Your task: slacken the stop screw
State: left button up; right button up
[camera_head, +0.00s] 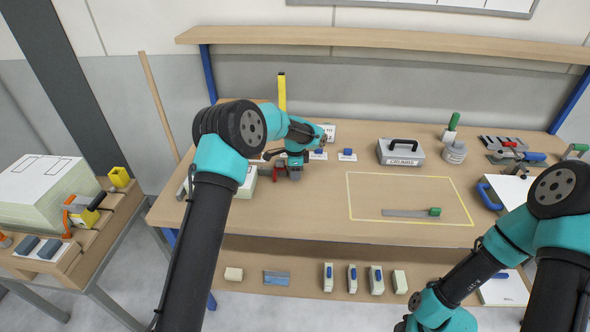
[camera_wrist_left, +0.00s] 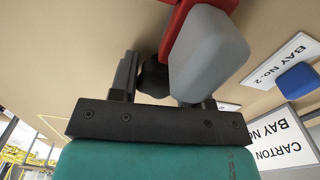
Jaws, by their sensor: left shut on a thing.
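My left gripper (camera_head: 284,168) points down at the left part of the bench. In the left wrist view its jaws (camera_wrist_left: 153,88) are shut on a small black knob (camera_wrist_left: 153,76), which I take to be the stop screw's head. The knob sits beside a rounded grey block (camera_wrist_left: 207,55) with a red part (camera_wrist_left: 182,22) behind it. In the head view the red part (camera_head: 278,172) shows small by the jaws, and the knob is hidden. My right arm reaches down at the lower right; its jaws are not visible.
The wooden bench (camera_head: 310,215) has a clear yellow-outlined area holding a green-handled tool (camera_head: 412,212). A grey case (camera_head: 401,152) stands behind it. A trolley (camera_head: 90,245) with a pale stack (camera_head: 48,190) is at left. Bay signs (camera_wrist_left: 290,62) stand close to the left jaws.

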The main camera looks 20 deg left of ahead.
pick_arm(q)
jog(key=shift+n, duration=0.6)
jog(key=o, duration=0.9)
jog(key=shift+r, duration=3.5)
